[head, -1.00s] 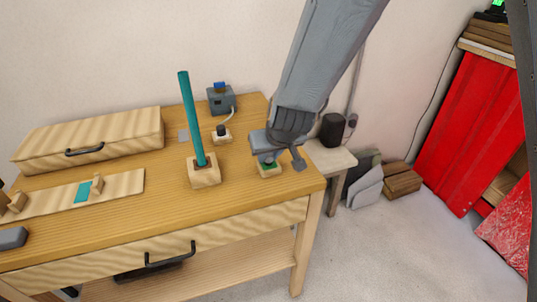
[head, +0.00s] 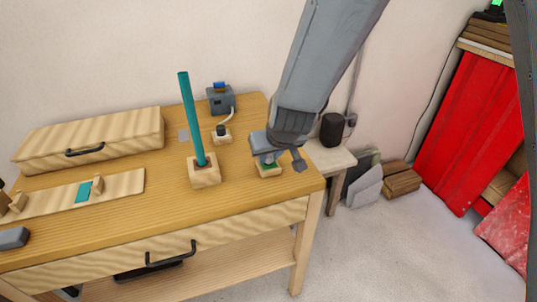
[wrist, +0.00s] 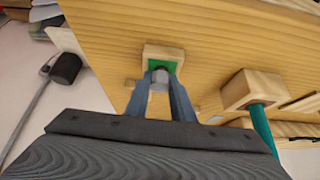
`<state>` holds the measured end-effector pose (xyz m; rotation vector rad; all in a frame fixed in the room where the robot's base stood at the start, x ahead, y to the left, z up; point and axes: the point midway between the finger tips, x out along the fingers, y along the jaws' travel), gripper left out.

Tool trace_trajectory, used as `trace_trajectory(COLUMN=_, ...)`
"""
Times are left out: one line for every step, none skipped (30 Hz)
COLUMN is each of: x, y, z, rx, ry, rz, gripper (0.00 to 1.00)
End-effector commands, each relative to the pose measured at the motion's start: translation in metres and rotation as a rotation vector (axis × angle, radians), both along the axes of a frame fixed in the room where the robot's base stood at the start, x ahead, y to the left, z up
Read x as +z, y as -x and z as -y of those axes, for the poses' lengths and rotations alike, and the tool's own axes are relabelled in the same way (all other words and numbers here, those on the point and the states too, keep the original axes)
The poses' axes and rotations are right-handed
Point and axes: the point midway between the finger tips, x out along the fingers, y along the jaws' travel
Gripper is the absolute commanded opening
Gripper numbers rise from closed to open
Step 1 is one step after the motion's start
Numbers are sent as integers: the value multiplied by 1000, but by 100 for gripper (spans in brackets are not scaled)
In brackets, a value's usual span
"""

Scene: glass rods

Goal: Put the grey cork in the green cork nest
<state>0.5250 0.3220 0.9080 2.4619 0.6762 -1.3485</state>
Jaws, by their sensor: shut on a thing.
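My gripper (wrist: 160,95) is shut on the grey cork (wrist: 159,79), which sits between the two fingertips. In the wrist view the cork is in front of the green cork nest (wrist: 152,54), a wooden block with a green top. In the head view my gripper (head: 267,158) is right over the nest (head: 270,172), near the right end of the workbench. The nest is partly hidden there by the gripper. I cannot tell whether the cork touches the nest or is just above it.
A teal rod (head: 191,115) stands upright in a wooden block (head: 204,174) left of the gripper. A small block with a black top (head: 221,134) and a grey-blue device (head: 221,100) are behind. A wooden case (head: 90,140) lies at the back left. The bench front is clear.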

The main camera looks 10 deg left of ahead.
Motion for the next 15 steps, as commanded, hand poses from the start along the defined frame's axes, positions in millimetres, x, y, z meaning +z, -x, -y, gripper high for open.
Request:
trace_trajectory(x=-3, y=5, z=3, rx=1, ry=7, rz=-13, gripper=1)
trace_trajectory(x=-2, y=5, z=3, rx=1, ry=6, rz=-12, gripper=1)
trace_trajectory(x=-1, y=4, z=3, rx=1, ry=6, rz=-12, gripper=1)
trace_trajectory(x=0, y=4, z=2, rx=1, ry=6, rz=-12, gripper=1)
trace_trajectory(x=1, y=4, z=2, rx=1, ry=5, rz=-11, gripper=1)
trace_trajectory(x=3, y=4, z=2, rx=1, ry=5, rz=-10, gripper=1)
trace_trajectory(x=4, y=3, z=2, rx=1, ry=4, rz=-9, gripper=1)
trace_trajectory(x=5, y=3, z=2, rx=1, ry=4, rz=-8, gripper=1)
trace_trajectory(x=7, y=3, z=2, rx=1, ry=3, rz=-7, gripper=1)
trace_trajectory(x=8, y=2, z=1, rx=0, ry=4, rz=-6, gripper=1)
trace_trajectory(x=9, y=2, z=1, rx=0, ry=3, rz=-5, gripper=1)
trace_trajectory(x=10, y=2, z=1, rx=0, ry=3, rz=-4, gripper=1)
trace_trajectory(x=11, y=2, z=1, rx=0, ry=2, rz=-3, gripper=1)
trace_trajectory(x=12, y=1, z=1, rx=0, ry=2, rz=-3, gripper=1)
trace_trajectory(x=13, y=1, z=1, rx=0, ry=2, rz=-3, gripper=1)
